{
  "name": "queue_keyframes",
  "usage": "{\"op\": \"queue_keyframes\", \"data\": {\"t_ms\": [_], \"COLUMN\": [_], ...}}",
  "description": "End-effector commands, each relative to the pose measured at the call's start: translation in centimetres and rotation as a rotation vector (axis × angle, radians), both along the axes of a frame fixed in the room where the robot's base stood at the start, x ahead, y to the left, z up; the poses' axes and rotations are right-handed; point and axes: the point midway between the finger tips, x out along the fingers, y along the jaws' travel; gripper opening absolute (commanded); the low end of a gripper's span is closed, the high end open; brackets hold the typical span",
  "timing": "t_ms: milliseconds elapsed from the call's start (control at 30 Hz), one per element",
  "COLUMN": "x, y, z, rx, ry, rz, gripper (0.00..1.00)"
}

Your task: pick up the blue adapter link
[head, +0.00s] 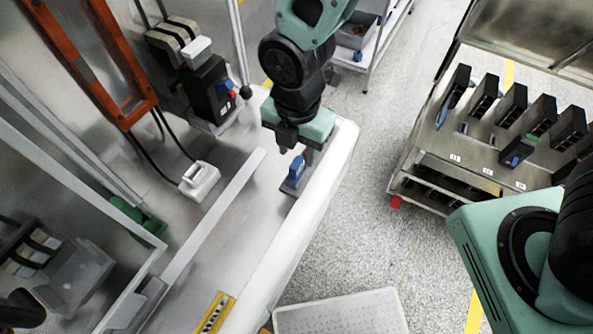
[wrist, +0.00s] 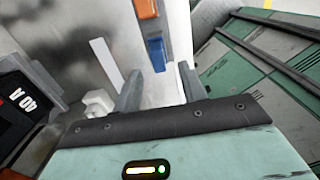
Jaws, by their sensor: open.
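The blue adapter link (head: 296,170) stands on a dark strip near the bench's right edge in the head view. In the wrist view the blue link (wrist: 156,52) shows just beyond my fingertips, with an orange block (wrist: 147,8) on the same grey strip. My gripper (wrist: 160,82) is open, its two grey fingers apart on either side of a pale surface, with no link between them. In the head view my gripper (head: 290,142) hangs just above and behind the link and hides part of the strip.
A black breaker unit (head: 211,92) with red and blue parts stands left of my arm. A white plug-like block (head: 199,180) with dark cables lies on the bench. A metal rail (head: 213,217) crosses the bench. A cart (head: 435,150) with several black modules stands across the aisle.

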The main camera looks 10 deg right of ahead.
Motion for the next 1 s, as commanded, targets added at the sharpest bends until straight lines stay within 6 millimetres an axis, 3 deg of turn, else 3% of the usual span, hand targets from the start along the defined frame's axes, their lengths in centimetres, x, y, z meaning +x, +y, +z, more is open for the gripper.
{"op": "queue_keyframes", "data": {"t_ms": [500,800,933,1000], "x": [0.3,0.3,0.3,0.3], "y": [0.0,0.1,0.1,0.1], "z": [-4.8,-5.1,-5.1,-5.1], "rx": [-0.002,0.000,0.000,0.000], "ry": [0.002,0.000,0.000,0.000], "rz": [0.000,0.000,0.000,0.000], "gripper": [0.42,0.42,0.06,0.00]}}
